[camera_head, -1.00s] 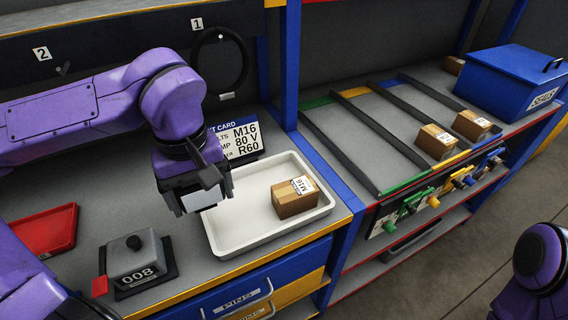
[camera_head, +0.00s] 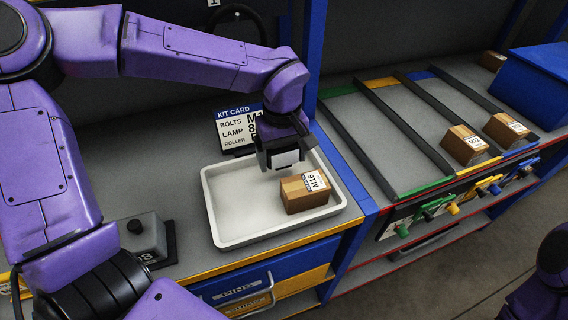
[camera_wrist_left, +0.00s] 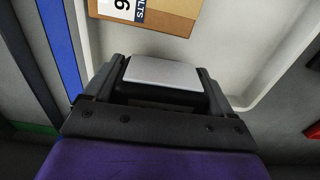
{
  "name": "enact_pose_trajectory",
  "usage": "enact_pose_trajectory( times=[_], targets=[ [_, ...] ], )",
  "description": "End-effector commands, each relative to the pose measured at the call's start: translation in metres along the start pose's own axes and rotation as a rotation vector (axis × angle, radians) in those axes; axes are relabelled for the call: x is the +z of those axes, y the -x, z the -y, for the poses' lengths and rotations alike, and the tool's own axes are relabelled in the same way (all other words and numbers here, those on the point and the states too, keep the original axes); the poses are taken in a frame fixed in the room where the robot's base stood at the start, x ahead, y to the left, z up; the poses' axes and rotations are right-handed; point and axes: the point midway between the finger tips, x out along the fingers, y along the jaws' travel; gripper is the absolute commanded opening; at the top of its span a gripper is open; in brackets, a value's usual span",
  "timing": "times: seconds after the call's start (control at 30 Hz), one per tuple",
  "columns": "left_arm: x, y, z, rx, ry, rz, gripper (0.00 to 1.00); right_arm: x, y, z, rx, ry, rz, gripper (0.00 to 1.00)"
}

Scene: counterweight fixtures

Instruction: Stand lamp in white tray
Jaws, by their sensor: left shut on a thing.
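My left gripper (camera_head: 283,146) is shut on the lamp (camera_head: 286,160), a small dark block with a pale flat face. It holds the lamp over the back right part of the white tray (camera_head: 225,240), behind the carton. I cannot tell whether the lamp touches the tray floor. In the left wrist view the lamp (camera_wrist_left: 165,73) sits between the two fingers, pale face showing. A brown carton labelled M16 (camera_head: 302,197) stands in the tray's right part. My right gripper is out of view.
A kit card (camera_head: 232,132) stands behind the tray. A grey weight block (camera_head: 140,240) is left of the tray. A blue post (camera_head: 313,60) rises close to my left gripper. Sloped lanes with cartons (camera_head: 463,144) lie to the right. The tray's left half is clear.

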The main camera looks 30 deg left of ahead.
Motion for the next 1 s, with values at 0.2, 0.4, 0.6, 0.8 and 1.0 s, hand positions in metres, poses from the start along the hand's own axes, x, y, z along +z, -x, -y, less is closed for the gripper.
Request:
enact_pose_trajectory(
  times=[0.2, 0.4, 0.6, 0.8, 1.0],
  targets=[
    [-0.004, -0.032, -0.007, -0.005, 0.002, 0.001, 0.44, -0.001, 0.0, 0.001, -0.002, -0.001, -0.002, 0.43],
    [0.0, -0.04, -0.005, 0.003, 0.0, -0.003, 0.44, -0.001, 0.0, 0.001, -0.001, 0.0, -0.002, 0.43],
    [-0.003, -0.044, -0.009, -0.002, -0.002, 0.002, 0.44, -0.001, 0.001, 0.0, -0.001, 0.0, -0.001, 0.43],
    [-0.004, -0.046, -0.008, -0.003, 0.003, 0.002, 1.0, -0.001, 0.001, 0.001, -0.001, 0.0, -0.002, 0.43],
    [-0.004, -0.046, -0.008, -0.003, 0.002, 0.002, 1.0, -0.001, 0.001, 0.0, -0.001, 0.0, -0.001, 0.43]
  ],
)
